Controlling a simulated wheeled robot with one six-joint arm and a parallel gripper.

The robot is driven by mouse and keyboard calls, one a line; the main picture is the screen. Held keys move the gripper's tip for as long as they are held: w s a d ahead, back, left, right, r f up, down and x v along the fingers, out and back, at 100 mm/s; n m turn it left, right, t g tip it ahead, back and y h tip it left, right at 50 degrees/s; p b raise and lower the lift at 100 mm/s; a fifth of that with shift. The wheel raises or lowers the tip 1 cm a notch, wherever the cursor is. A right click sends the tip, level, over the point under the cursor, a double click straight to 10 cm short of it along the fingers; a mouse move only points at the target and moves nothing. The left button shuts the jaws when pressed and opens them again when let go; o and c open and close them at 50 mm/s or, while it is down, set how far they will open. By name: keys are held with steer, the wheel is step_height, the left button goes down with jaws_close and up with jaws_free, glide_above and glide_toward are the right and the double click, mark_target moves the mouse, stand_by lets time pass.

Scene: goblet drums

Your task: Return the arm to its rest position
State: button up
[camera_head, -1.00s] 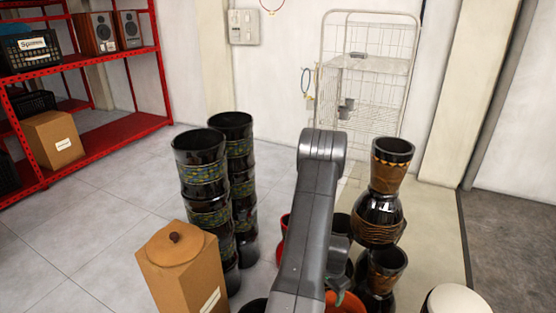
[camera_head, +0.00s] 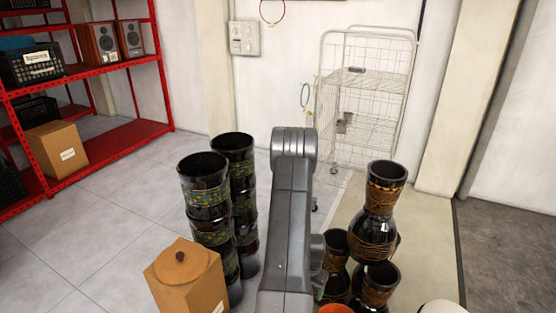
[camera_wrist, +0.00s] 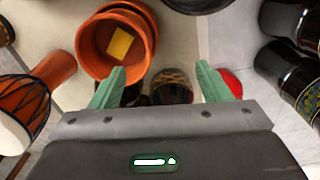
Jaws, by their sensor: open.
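My gripper (camera_wrist: 160,82) shows in the wrist view with its two green fingers spread apart and nothing between them. It points down over several drums and an orange pot. In the head view my grey arm rises in the middle of the picture and hides part of the floor and drums; the gripper's fingertips are mostly hidden there behind the arm. Goblet drums stand stacked at the right, a dark one (camera_head: 386,187) on top of another (camera_head: 375,285). Tall black drums (camera_head: 208,205) with patterned bands stand left of the arm.
An orange pot (camera_wrist: 92,45) with a yellow square inside lies below the gripper. A cardboard box (camera_head: 190,285) with a round brown lid stands front left. A red shelf (camera_head: 110,150) is at the left and a wire cart (camera_head: 365,100) at the back. Floor between shelf and drums is clear.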

steer(key=a+r+n+p, duration=0.4)
steer(key=a+r+p, duration=0.3)
steer(key=r+p, duration=0.3)
stand_by(0.6)
